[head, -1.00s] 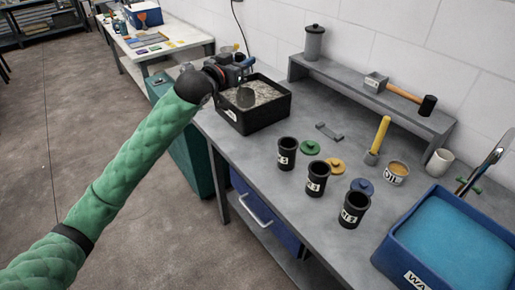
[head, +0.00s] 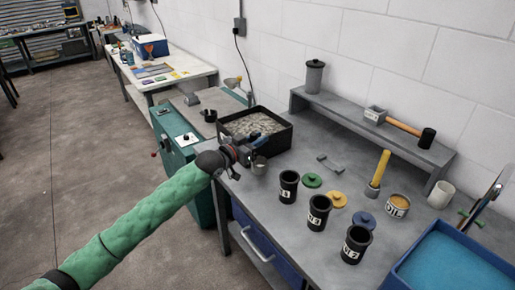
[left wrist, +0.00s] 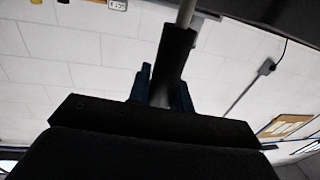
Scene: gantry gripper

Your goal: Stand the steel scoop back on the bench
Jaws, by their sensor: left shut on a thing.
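My left gripper (head: 246,152) is shut on the dark handle (left wrist: 174,62) of the steel scoop, which shows between the blue fingers in the left wrist view. In the head view the scoop's small grey cup (head: 258,166) hangs just below the gripper, over the near left part of the grey bench (head: 285,235). It is in front of the black tray and left of the black canisters. I cannot tell whether the cup touches the bench. Its inside is too small to read. My right gripper is out of view.
The black tray of grainy material (head: 284,137) stands behind the scoop. Black canisters (head: 289,187) stand to the right, with loose lids (head: 312,181) behind them. A yellow-handled tool (head: 379,172) and a blue water tub (head: 445,250) are farther right. Bare bench lies around the grey bracket (head: 328,162).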

